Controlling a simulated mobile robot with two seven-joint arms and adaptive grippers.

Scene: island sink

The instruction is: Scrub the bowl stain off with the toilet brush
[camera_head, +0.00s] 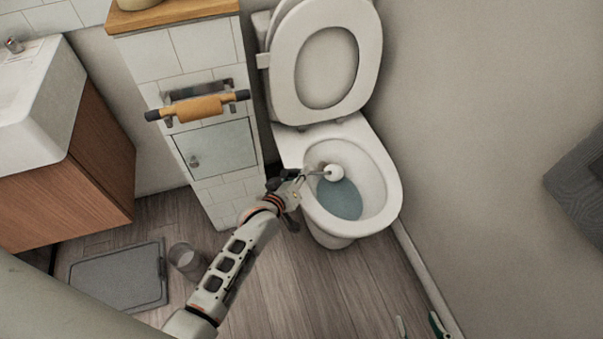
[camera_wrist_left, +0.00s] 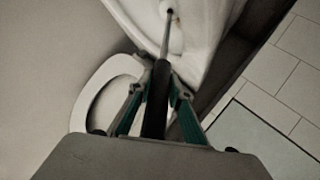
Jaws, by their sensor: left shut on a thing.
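The toilet bowl (camera_head: 386,190) stands open, with its seat and lid (camera_head: 283,82) raised, and bluish water (camera_head: 340,200) in it. My left gripper (camera_head: 297,182) is at the bowl's left rim, shut on the toilet brush. The brush's white round head (camera_head: 334,173) is inside the bowl, above or at the edge of the water. In the left wrist view the dark brush handle (camera_wrist_left: 156,100) runs between the fingers of my left gripper (camera_wrist_left: 160,85).
A tiled pillar (camera_head: 180,55) with a paper holder (camera_head: 198,107) stands left of the toilet. A grey cylindrical container (camera_head: 186,260) and a flat grey scale-like slab (camera_head: 118,277) are on the floor. A sink cabinet (camera_head: 90,190) is at the left; a wall is at the right.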

